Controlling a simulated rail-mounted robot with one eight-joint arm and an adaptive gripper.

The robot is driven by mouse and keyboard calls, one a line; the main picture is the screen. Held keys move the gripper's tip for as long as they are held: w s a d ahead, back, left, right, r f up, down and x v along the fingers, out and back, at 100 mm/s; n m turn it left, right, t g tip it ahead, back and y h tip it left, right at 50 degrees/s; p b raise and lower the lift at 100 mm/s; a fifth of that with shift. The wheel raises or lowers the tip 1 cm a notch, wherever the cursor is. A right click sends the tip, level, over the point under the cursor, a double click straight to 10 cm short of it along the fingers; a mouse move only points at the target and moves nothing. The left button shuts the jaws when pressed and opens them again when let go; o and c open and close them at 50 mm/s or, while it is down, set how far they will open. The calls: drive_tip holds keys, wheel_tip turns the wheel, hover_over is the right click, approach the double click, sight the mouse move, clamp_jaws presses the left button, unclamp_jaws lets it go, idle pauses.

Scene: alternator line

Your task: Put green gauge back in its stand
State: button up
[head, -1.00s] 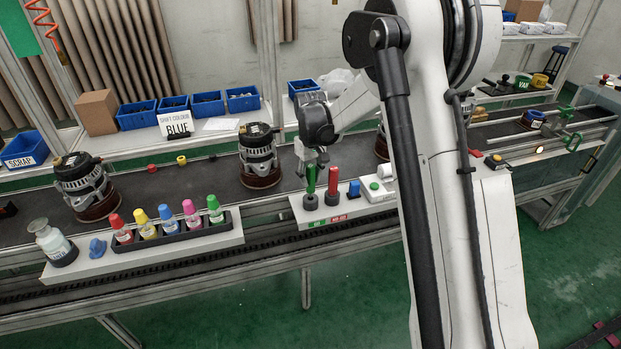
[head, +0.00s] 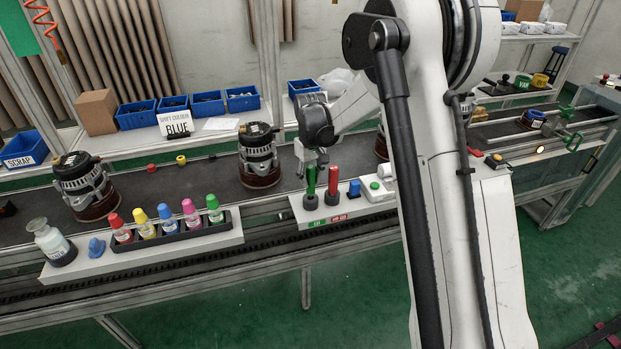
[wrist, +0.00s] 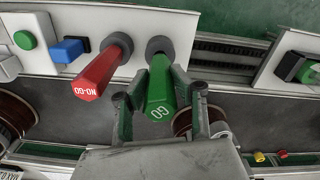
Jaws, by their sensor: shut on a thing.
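The green gauge (wrist: 160,92), marked GO, stands upright with its lower end at a dark round stand (wrist: 160,47). It also shows in the head view (head: 311,180), above its dark stand (head: 311,202). My gripper (wrist: 160,103) has a finger on each side of the green gauge and is shut on it. In the head view my gripper (head: 314,166) is at the gauge's upper part. How deep the gauge sits in the stand is hard to tell. The red gauge (wrist: 104,72), marked NO-GO, stands in its own dark stand beside it.
A blue block (wrist: 70,50) and a green button box (head: 377,188) are beside the red gauge. Alternators (head: 259,155) stand on the conveyor behind. A rack of coloured bottles (head: 170,232) is to the left. The red gauge leaves little room beside my gripper.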

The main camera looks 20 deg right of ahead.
drive_tip(key=shift+f+b, duration=0.8)
drive_tip(key=shift+f, duration=0.25)
idle(0.4)
idle(0.5)
drive_tip(key=o, duration=1)
drive_tip(key=shift+r, duration=0.1)
